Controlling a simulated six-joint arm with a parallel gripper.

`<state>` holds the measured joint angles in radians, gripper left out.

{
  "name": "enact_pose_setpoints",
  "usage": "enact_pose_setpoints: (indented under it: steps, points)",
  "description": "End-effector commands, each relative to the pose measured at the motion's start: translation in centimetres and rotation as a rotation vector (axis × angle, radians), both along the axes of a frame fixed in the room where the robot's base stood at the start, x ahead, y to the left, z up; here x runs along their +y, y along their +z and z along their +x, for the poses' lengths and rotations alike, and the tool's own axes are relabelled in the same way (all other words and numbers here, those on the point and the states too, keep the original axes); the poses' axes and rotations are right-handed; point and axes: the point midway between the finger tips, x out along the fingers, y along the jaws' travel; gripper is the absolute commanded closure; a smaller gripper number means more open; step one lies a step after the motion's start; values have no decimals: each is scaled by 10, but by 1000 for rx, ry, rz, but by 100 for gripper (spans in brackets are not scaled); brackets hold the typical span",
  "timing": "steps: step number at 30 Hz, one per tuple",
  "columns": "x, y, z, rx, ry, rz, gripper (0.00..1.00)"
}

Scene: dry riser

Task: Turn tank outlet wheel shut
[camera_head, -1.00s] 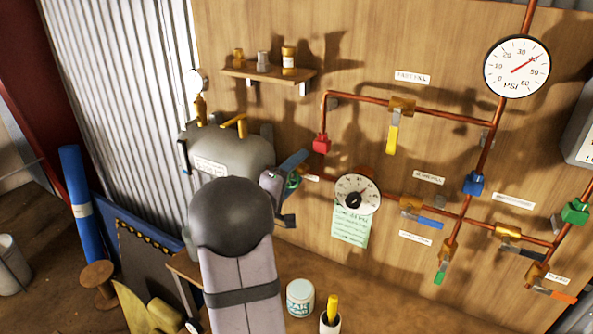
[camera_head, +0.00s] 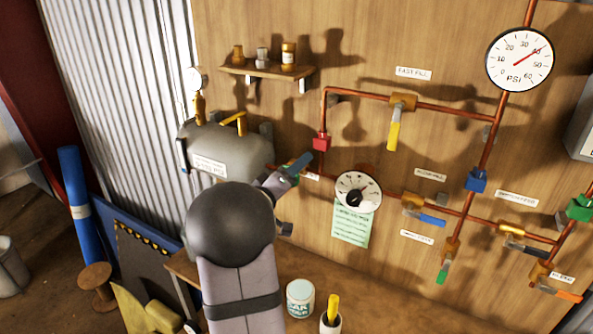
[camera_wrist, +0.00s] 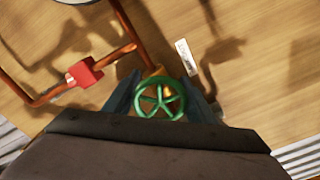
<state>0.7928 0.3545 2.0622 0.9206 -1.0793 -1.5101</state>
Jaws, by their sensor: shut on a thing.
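The tank outlet wheel is a green spoked handwheel (camera_wrist: 160,98) on a brass fitting, in the middle of the wrist view. My gripper (camera_wrist: 162,95) is shut on this wheel, with one blue-grey finger at each side of it.
A red fitting (camera_head: 321,142) on the copper pipe is just above my gripper. A dial (camera_head: 357,192) with a green note (camera_head: 351,224) is close at the right.

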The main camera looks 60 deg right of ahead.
Motion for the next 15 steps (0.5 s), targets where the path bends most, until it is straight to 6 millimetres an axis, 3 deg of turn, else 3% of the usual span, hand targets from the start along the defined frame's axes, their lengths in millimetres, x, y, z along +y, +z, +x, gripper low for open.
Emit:
enact_pose_setpoints:
  steps: [2,3,5,15]
  points:
    - [0,0,0,1,1,1,72]
    - [0,0,0,2,0,1,47]
    - [0,0,0,2,0,1,33]
    - [1,0,0,3,1,1,31]
